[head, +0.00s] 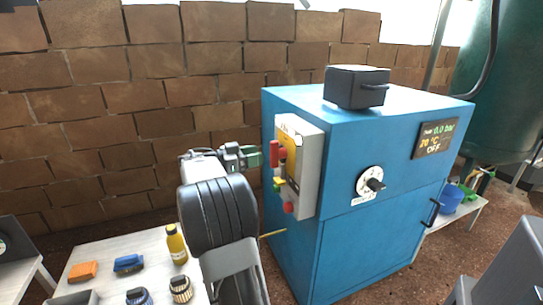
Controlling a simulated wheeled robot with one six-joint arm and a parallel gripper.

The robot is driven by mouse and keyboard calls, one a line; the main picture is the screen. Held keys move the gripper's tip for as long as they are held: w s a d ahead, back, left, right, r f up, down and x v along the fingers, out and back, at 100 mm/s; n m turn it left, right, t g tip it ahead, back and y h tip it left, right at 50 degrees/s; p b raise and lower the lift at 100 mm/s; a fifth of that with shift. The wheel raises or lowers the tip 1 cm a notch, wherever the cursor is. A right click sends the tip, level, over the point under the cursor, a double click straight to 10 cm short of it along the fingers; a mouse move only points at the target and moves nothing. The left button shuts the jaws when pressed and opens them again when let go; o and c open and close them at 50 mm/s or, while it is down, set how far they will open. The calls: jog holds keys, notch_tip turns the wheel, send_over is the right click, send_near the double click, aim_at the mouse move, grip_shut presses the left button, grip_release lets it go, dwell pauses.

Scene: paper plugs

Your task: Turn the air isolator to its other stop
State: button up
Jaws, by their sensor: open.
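A grey control box (309,172) with a yellow plate is fixed to the left side of the blue cabinet (300,268). It carries a red lever (274,153), small green and yellow parts below it, and a round red button (288,208). A black rotary knob (375,184) on a white dial sits on the cabinet front. I cannot tell from its small label which control is the air isolator. My gripper (254,157) is open, just left of the red lever. Whether it touches the lever is unclear.
A display (436,138) on the cabinet reads 0.0 bar, 20 °C, OFF. A black box (356,87) stands on top. A bench (95,254) at lower left holds a yellow bottle (176,245), an orange block (83,271) and a blue brush-like item (129,263). A brick wall stands behind.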

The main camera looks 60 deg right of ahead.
aim_at(271, 153)
jog(key=shift+x, duration=2.8)
jog(key=c, duration=0.8)
